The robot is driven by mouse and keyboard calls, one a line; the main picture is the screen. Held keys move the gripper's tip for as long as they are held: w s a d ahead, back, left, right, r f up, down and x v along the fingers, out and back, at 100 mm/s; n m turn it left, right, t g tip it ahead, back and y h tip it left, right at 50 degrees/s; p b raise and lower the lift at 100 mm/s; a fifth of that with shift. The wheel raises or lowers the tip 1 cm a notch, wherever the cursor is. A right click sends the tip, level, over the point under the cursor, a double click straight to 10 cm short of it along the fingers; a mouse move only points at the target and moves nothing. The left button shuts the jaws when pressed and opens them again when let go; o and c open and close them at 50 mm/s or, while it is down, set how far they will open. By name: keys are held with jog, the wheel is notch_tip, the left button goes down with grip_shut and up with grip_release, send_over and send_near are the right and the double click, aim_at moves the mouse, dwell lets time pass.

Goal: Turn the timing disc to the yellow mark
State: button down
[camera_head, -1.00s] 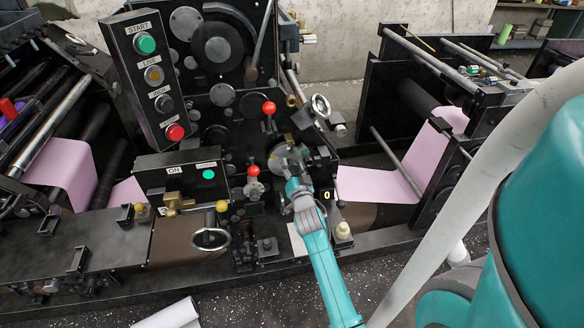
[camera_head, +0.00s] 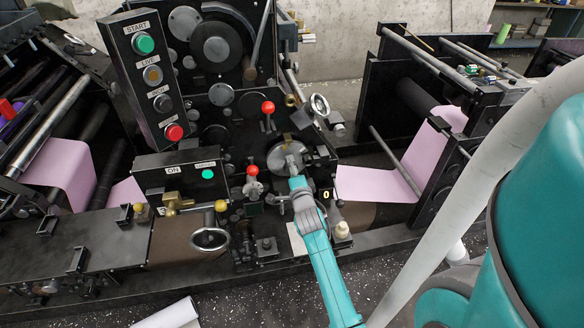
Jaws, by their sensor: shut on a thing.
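The timing disc (camera_head: 276,156) is a round grey metal disc on the black machine front, right of centre. A small brass-coloured piece (camera_head: 287,138) sits at its top edge; I cannot make out a clear yellow mark. My gripper (camera_head: 291,163) is at the lower right part of the disc, shut on it or on a small part of its face. The fingertips are small here, and my wrist hides the disc's lower edge.
Red-knobbed levers stand above (camera_head: 268,107) and left (camera_head: 253,170) of the disc. A handwheel (camera_head: 320,105) is at upper right, another (camera_head: 210,239) at lower left. A cream knob (camera_head: 342,230) is right of my arm. Pink web (camera_head: 378,184) runs at right.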

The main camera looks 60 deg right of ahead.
jog(key=shift+f+m, duration=0.1)
jog(key=shift+m, duration=0.9)
jog(key=c, duration=0.8)
grip_release()
jog(key=v, duration=1.2)
